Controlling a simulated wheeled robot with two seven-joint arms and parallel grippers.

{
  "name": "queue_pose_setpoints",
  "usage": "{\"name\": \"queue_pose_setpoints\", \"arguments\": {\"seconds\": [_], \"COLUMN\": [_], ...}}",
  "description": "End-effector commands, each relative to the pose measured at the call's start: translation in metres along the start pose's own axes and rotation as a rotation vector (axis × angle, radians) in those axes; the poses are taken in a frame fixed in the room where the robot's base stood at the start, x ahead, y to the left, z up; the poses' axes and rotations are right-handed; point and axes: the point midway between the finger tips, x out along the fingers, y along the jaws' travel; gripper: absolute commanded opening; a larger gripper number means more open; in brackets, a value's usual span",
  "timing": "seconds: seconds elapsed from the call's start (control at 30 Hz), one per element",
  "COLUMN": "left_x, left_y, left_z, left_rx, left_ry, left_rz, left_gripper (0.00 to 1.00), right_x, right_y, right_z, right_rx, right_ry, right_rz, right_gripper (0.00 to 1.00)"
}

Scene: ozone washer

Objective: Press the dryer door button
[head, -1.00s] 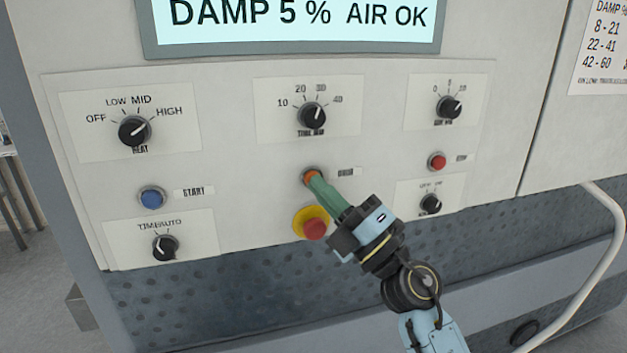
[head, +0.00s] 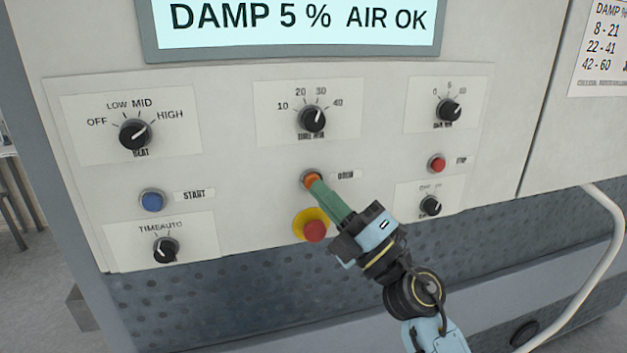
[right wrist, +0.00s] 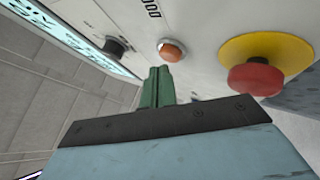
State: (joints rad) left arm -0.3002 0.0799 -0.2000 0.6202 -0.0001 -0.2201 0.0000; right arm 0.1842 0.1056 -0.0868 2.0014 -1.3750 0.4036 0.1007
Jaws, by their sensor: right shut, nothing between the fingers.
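In the head view the fingertips overlap the button's lower edge. In the right wrist view the shut fingertips (right wrist: 159,70) are just short of the button, with a small gap that seems to separate them. My left gripper is not in view.
A red emergency knob on a yellow disc (head: 313,228) is just below the button, close to my right fingers. A blue START button (head: 152,201), a red button (head: 437,163) and several black dials are spread around. The display (head: 298,20) reads DAMP 5 % AIR OK.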

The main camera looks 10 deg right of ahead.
Motion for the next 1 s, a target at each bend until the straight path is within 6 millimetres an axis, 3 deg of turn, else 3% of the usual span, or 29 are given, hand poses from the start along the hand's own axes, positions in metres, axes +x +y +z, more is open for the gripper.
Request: {"name": "queue_pose_setpoints", "arguments": {"seconds": [0.47, 1.0], "left_x": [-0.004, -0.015], "left_y": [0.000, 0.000], "left_z": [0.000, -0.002], "left_rx": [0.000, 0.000], "left_ry": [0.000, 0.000], "left_rz": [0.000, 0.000], "left_gripper": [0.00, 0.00], "right_x": [-0.006, -0.038], "right_y": [0.004, 0.028], "right_z": [-0.004, -0.028], "right_rx": [0.000, 0.000], "right_ry": [0.001, 0.001], "right_rz": [-0.001, 0.000], "right_gripper": [0.00, 0.00]}}
